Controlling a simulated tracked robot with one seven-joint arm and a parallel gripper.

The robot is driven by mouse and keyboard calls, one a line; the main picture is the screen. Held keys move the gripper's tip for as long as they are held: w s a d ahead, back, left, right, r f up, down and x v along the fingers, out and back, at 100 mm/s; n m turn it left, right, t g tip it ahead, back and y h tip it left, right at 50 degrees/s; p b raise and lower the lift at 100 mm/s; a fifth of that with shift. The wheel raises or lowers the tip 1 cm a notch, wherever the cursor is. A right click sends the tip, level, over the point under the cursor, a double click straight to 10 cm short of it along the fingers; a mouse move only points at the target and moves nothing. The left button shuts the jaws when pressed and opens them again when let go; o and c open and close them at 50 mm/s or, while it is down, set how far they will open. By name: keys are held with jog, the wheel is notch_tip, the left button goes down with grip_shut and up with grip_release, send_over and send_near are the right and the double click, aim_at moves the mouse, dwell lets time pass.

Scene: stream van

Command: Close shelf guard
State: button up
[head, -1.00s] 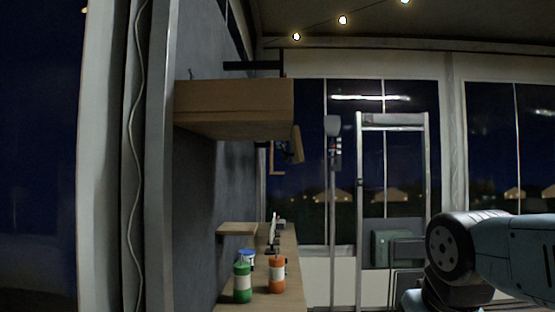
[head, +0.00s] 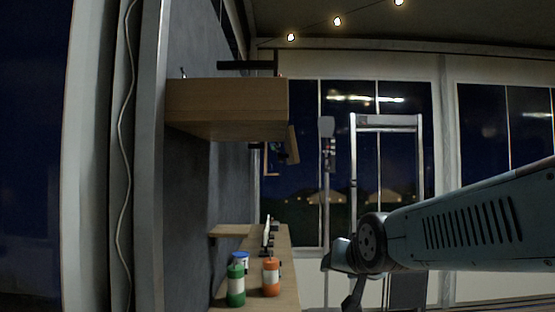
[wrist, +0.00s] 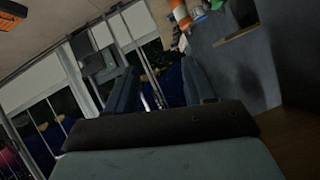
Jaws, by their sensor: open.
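A thick wooden shelf (head: 227,108) is fixed high on the dark grey wall, left of centre in the head view. A dark flat bar (head: 247,66) lies level above the shelf; it looks like the guard, but I cannot tell for sure or see its hinge. My arm comes in from the right, its far end well right of and below the shelf. In the wrist view my gripper (wrist: 160,90) shows two dark fingers set apart, with nothing between them. The guard cannot be made out in the wrist view.
Below the shelf, a narrow wooden counter (head: 256,300) holds a green bottle (head: 236,286), an orange bottle (head: 270,278) and a blue-lidded tub (head: 240,258). A grey stand (head: 327,190) and metal frame (head: 388,122) stand before the windows. Space between shelf and arm looks open.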

jog(key=w+a+r+m+t+y, duration=0.2)
jog(key=w+a+r+m+t, duration=0.1)
jog(key=w+a+r+t, duration=0.4)
jog(key=m+t+h, duration=0.8)
jog(key=m+h, duration=0.1)
jog(key=m, duration=0.6)
send_near(280, 158)
jog(key=x, duration=1.1)
jog(key=shift+w+a+f, duration=0.1)
jog(key=shift+w+f, duration=0.2)
jog(key=shift+w, duration=0.1)
jog(key=shift+c, duration=0.3)
grip_shut()
